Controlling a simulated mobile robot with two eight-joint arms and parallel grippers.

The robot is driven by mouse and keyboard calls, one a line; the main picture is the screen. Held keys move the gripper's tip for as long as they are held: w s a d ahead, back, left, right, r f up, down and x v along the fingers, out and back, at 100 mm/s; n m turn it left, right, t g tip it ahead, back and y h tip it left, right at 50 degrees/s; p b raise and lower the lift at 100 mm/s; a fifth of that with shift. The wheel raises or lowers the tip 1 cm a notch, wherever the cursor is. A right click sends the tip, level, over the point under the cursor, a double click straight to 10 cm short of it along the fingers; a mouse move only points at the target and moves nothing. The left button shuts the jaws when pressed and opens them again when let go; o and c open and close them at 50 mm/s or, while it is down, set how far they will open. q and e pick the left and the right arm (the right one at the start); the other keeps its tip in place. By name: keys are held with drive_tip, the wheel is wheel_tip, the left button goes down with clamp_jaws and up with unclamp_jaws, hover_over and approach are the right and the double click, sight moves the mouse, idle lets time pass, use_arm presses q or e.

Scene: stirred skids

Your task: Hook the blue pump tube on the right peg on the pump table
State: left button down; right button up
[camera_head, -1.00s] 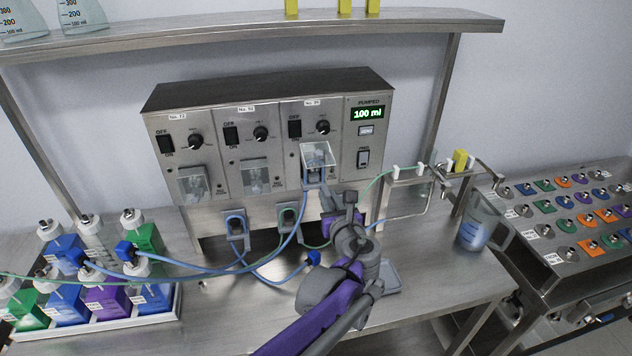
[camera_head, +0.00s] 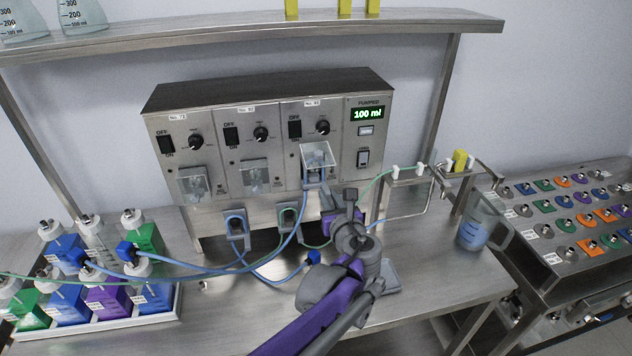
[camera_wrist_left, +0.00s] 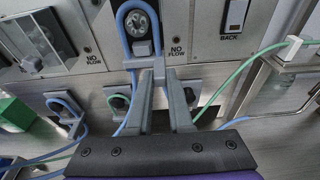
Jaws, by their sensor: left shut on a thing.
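The blue pump tube (camera_head: 301,222) runs from the bottles at the left up to the third pump. In the left wrist view its loop (camera_wrist_left: 139,12) goes around the pump's rollers. My left gripper (camera_head: 338,200) is just below that pump, its fingers (camera_wrist_left: 162,88) upright and close together under the roller head. A length of blue tube also shows right of the fingers.
A green tube (camera_head: 370,187) runs to the rack. A beaker with blue liquid (camera_head: 474,234) stands at the table's right end. Colored bottles (camera_head: 107,301) fill a white tray at the left. Other tubes loop below the first two pumps.

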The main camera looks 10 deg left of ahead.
use_arm(q)
drive_tip(key=shift+s+d, duration=0.1)
drive_tip(key=shift+s, duration=0.05)
drive_tip(key=shift+v, duration=0.75)
drive_tip(key=shift+s+d+f, duration=0.1)
drive_tip(key=shift+s, duration=0.15)
drive_tip(key=shift+v, duration=1)
drive_tip(key=shift+s+f, duration=0.1)
drive_tip(key=shift+f, duration=0.1)
drive_tip(key=v, duration=0.3)
drive_tip(key=shift+s+d+f, duration=0.15)
drive_tip(key=shift+s+f, duration=0.2)
drive_tip(key=shift+s, duration=0.1)
wheel_tip(320, 180, down, 5)
drive_tip(key=d+b, duration=0.2)
drive_tip(key=b, duration=0.2)
drive_tip(key=shift+w+d+f, duration=0.2)
drive_tip(key=shift+w+d, duration=0.1)
drive_tip(key=shift+w, duration=0.15)
